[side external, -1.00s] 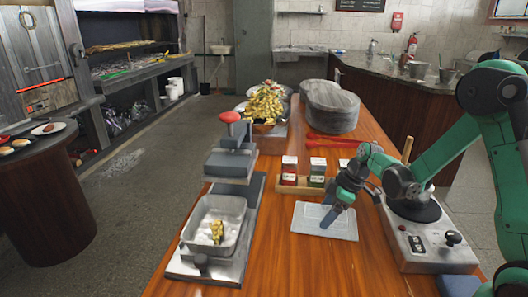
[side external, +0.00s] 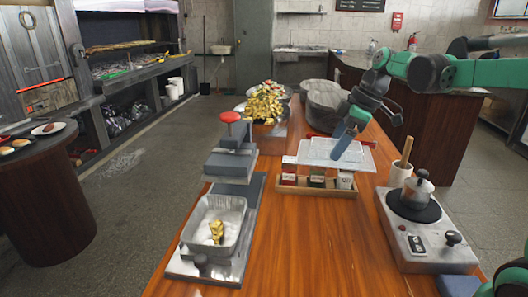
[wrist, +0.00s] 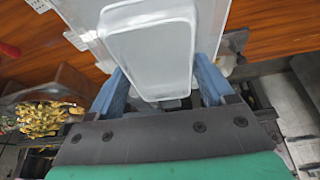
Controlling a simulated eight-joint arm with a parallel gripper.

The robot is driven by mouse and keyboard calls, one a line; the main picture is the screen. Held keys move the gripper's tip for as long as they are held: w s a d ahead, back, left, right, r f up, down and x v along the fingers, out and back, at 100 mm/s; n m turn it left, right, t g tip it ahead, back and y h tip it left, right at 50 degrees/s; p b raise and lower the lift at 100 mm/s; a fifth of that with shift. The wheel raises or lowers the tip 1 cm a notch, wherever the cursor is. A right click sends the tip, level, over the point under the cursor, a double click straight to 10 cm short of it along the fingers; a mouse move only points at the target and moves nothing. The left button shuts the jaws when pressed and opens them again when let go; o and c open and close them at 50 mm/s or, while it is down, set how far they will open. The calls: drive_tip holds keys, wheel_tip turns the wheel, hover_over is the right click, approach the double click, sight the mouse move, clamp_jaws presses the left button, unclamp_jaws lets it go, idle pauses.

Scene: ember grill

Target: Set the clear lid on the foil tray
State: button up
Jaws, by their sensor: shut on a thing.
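The clear lid (side external: 330,152) is a flat, pale rectangle held in the air above the spice box, at the middle of the side view. My gripper (side external: 346,140) is shut on its raised middle part. In the wrist view the lid (wrist: 150,45) lies between my gripper's two blue fingers (wrist: 158,88). The foil tray (side external: 215,225) sits on the grey sealing device at the front left of the wooden counter. The lid is well behind and to the right of the tray.
A wooden box (side external: 315,188) of small shakers stands under the lid. A red-knobbed press (side external: 230,135) rises behind the tray. A hot plate with a metal pot (side external: 417,188) is at the right. The counter (side external: 300,245) between them is clear.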

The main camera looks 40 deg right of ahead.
wheel_tip(320, 180, up, 2)
drive_tip(key=shift+w+a+r, duration=0.15)
drive_tip(key=w+a+f+m+h, duration=0.3)
drive_tip(key=w+a+m, duration=0.2)
drive_tip(key=a+m, duration=0.5)
drive_tip(key=w+a+f+m+h, duration=0.4)
drive_tip(key=a+m, duration=0.3)
drive_tip(key=a, duration=0.6)
drive_tip(key=shift+y, duration=0.5)
drive_tip(key=shift+s+a+f+x, duration=0.1)
drive_tip(key=shift+s+a+x, duration=0.1)
drive_tip(key=shift+x, duration=0.9)
drive_tip(key=shift+s+a+f+x, duration=0.1)
drive_tip(key=shift+a+x, duration=0.1)
drive_tip(key=shift+x, duration=0.85)
drive_tip(key=shift+s+a+f+x, duration=0.1)
drive_tip(key=shift+a+x, duration=0.1)
drive_tip(key=shift+x, duration=0.9)
drive_tip(key=o, duration=1.1)
drive_tip(key=shift+v, duration=2.8)
